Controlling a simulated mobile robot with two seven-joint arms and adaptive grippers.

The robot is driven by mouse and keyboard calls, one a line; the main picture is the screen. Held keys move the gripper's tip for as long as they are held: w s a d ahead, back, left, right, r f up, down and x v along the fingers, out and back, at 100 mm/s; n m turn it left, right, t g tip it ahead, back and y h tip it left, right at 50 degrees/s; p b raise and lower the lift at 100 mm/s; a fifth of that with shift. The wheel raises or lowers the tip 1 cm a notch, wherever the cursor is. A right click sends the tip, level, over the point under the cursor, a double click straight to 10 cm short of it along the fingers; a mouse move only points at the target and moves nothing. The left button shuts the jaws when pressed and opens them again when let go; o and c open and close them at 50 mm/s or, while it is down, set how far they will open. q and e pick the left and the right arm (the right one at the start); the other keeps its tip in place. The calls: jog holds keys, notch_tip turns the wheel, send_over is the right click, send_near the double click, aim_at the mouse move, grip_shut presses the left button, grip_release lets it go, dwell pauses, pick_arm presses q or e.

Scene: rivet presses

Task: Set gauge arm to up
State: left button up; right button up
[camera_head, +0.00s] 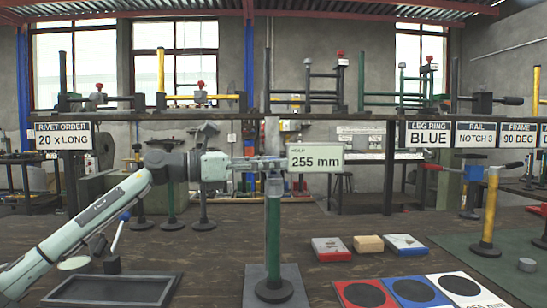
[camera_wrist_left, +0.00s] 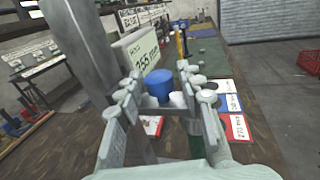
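A green post (camera_head: 273,235) on a round black foot stands at the middle of the work table in the head view, on a grey plate. My left gripper (camera_head: 272,163) is level at the top of this post and covers it. In the left wrist view a blue knob (camera_wrist_left: 158,84) lies between the fingertips of my left gripper (camera_wrist_left: 160,92). The fingers stand apart with the knob between them; I cannot tell whether they touch it. The gauge arm itself is not clearly seen; the gripper hides the post's top. My right gripper is not in view.
A "255 mm" sign (camera_head: 316,157) is close to the gripper's tip. A lever with a blue end (camera_head: 121,228) stands beside a dark tray (camera_head: 115,288) at left. Coloured cards (camera_head: 412,280) lie front right. A yellow post (camera_head: 490,212) stands at right.

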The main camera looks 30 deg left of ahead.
pick_arm(q)
jog(key=shift+w+d, duration=0.2)
jog(key=shift+w, duration=0.05)
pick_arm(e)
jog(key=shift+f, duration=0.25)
pick_arm(q)
grip_shut()
